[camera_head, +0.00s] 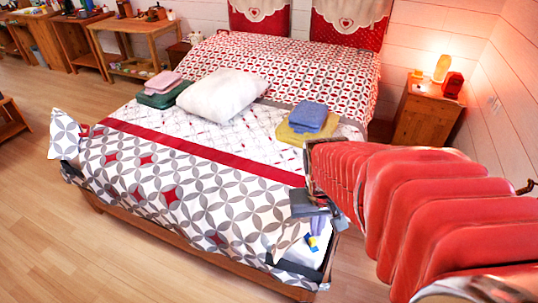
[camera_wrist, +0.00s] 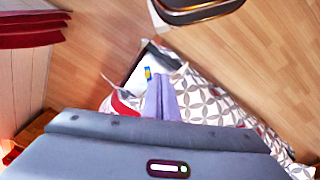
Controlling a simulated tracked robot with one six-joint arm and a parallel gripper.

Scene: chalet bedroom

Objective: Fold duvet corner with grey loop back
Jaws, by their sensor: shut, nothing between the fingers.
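The duvet (camera_head: 190,190), white with grey circles, red diamonds and a red band, covers the near part of the bed. At its near left end a patterned flap (camera_head: 64,138) stands up above the edge. At the near right corner of the bed a white surface (camera_head: 318,258) with dark edging shows beside the duvet; it also shows in the wrist view (camera_wrist: 166,60). My gripper (camera_head: 317,236) is above this corner, its lavender fingers together and empty. In the wrist view the fingers (camera_wrist: 160,78) point toward the corner. I cannot make out a grey loop.
A small blue-and-yellow item (camera_head: 312,243) shows by the fingers. A white pillow (camera_head: 221,95), blue (camera_head: 308,116) and yellow folded cloths, and pink and green cloths (camera_head: 163,83) lie on the bed. A nightstand (camera_head: 425,115) with a lamp stands right.

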